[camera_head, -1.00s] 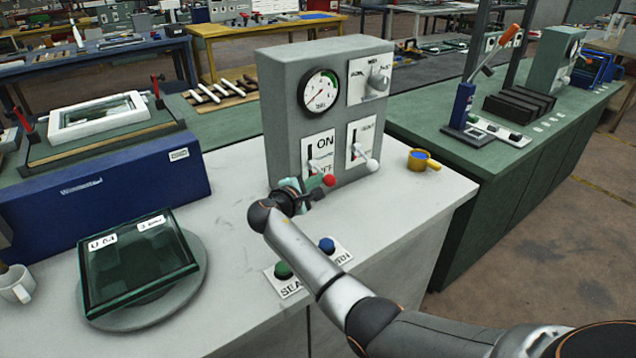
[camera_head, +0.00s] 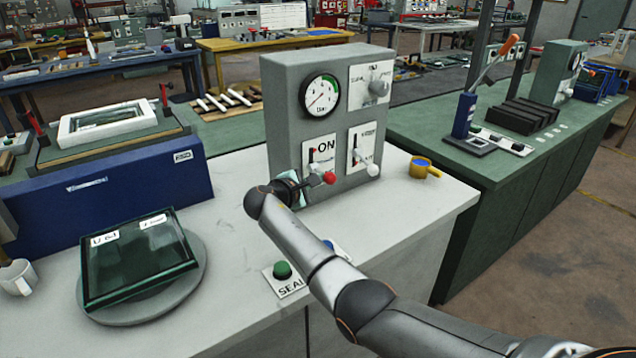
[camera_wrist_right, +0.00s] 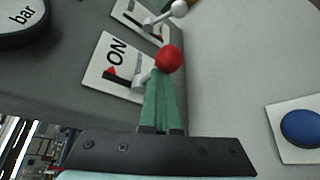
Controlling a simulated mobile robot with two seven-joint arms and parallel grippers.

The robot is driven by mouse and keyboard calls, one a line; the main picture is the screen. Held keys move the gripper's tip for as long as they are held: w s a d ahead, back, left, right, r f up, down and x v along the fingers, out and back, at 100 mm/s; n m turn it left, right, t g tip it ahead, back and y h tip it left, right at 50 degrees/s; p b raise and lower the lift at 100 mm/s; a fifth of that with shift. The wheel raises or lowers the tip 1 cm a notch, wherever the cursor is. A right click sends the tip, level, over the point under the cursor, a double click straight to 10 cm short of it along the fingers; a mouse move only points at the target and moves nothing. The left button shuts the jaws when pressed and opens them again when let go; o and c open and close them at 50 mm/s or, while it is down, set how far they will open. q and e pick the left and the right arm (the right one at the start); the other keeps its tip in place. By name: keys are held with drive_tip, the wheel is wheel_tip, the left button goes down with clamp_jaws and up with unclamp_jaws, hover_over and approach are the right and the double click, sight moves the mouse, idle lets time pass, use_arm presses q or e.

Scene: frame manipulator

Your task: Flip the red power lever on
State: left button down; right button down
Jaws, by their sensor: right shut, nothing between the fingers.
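The red power lever ends in a round red knob (camera_head: 330,178) on the front of a grey control box (camera_head: 283,130). It sticks out from the lower part of a white ON plate (camera_head: 319,150). My right gripper (camera_head: 309,185) is at the lever, just left of and below the knob. In the wrist view its shut green fingers (camera_wrist_right: 163,98) hold nothing, and their tips meet the underside of the red knob (camera_wrist_right: 168,58). I cannot tell whether they touch it. My left gripper is not in view.
A white-knobbed lever (camera_head: 373,170) sits close to the right of the red one. A pressure gauge (camera_head: 321,95) is above. A green button (camera_head: 282,270) and a blue button (camera_wrist_right: 302,128) are on the bench in front.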

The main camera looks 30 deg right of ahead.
drive_tip(key=shift+r+b, duration=0.3)
idle(4.0)
drive_tip(key=shift+d+f, duration=0.1)
drive_tip(key=shift+f, duration=0.05)
idle(0.9)
